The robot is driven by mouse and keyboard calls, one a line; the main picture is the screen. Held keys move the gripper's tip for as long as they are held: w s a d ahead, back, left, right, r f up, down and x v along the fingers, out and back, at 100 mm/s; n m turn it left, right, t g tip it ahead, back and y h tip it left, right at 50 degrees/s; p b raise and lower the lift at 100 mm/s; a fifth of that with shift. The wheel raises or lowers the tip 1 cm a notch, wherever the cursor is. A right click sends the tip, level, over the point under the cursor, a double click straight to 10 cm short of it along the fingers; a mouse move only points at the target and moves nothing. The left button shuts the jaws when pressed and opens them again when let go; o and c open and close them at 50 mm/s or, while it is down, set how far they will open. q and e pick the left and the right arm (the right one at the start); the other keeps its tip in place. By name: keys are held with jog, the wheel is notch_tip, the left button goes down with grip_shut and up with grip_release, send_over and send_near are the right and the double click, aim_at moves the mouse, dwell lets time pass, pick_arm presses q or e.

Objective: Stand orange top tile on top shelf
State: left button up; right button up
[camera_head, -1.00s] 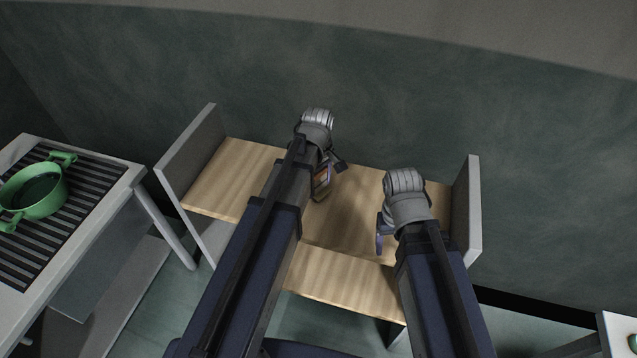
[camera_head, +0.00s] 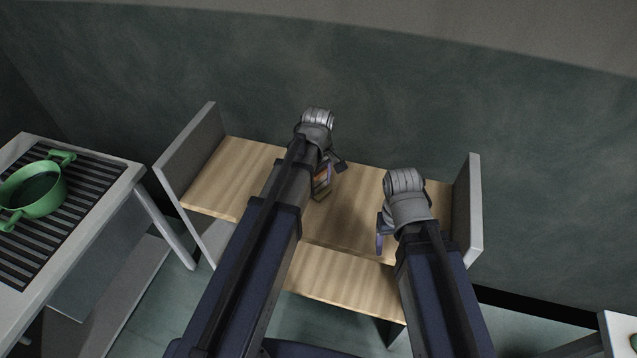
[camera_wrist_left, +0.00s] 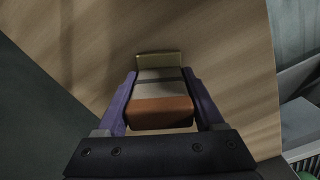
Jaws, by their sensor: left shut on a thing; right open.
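In the head view, my left gripper (camera_head: 326,176) is over the wooden top shelf (camera_head: 232,180), and the tile is mostly hidden by the arm. My right gripper (camera_head: 381,234) is open near the shelf's front right; its jaws are partly hidden.
Grey side panels (camera_head: 190,150) rise at both ends of the shelf, with a lower wooden shelf (camera_head: 335,278) below. A green pot (camera_head: 38,190) stands on a slatted table at the left. The left part of the top shelf is clear.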

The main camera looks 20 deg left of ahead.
pick_arm(q)
jog(key=shift+f+b, duration=0.3)
pick_arm(e)
jog(key=shift+f, duration=0.35)
pick_arm(q)
jog(key=o, duration=1.4)
jog(key=shift+r, duration=0.15)
pick_arm(e)
jog(key=shift+r, duration=0.2)
pick_arm(q)
jog(key=shift+r+p, duration=3.9)
jog(key=shift+p, duration=0.15)
pick_arm(e)
notch_tip(320, 180, up, 8)
jog(key=shift+f, duration=0.1)
pick_arm(q)
notch_tip(320, 180, up, 8)
jog(key=p, duration=0.8)
jog(key=shift+f, duration=0.1)
pick_arm(e)
notch_tip(320, 180, up, 8)
jog(key=shift+f, duration=0.15)
pick_arm(q)
jog(key=shift+f, duration=0.15)
pick_arm(e)
jog(key=shift+f, duration=0.1)
